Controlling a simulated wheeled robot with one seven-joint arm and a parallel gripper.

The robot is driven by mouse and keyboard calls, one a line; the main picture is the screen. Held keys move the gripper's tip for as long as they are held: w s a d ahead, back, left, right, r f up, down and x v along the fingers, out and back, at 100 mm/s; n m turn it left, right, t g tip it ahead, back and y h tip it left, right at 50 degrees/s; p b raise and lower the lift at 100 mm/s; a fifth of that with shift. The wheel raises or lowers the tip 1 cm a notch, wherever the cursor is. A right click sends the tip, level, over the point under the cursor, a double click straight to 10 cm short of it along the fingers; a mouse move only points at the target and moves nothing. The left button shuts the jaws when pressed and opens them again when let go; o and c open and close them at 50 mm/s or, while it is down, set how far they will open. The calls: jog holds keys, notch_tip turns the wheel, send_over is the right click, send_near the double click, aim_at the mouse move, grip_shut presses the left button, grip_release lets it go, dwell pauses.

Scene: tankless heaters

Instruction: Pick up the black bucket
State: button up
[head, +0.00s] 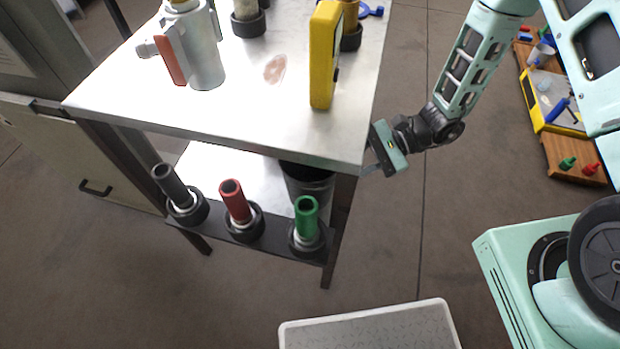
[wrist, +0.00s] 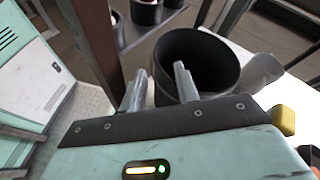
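The black bucket (head: 308,184) stands on the lower shelf under the metal table. In the head view the tabletop edge and front leg hide much of it. In the wrist view the bucket (wrist: 196,60) shows its open round mouth just beyond the fingers. My gripper (head: 372,160) is beside the table's front right corner, right of the bucket. In the wrist view my gripper (wrist: 159,72) has its two fingers apart with nothing between them. The right finger overlaps the bucket's side in the picture; I cannot tell whether they touch.
The metal tabletop (head: 225,115) overhangs the bucket, and a dark table leg (head: 341,215) stands close by. Black, red and green tubes (head: 236,200) stand on the front rail. A grey-topped platform (head: 370,330) lies at the front.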

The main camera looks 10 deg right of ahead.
aim_at(331, 176)
jog(key=x, duration=0.4)
jog(key=shift+s+r, duration=0.2)
jog(key=shift+s, duration=0.1)
jog(key=shift+a+f, duration=0.2)
jog(key=shift+a, duration=0.3)
grip_shut()
jog(key=shift+d+f, duration=0.1)
dwell(0.5)
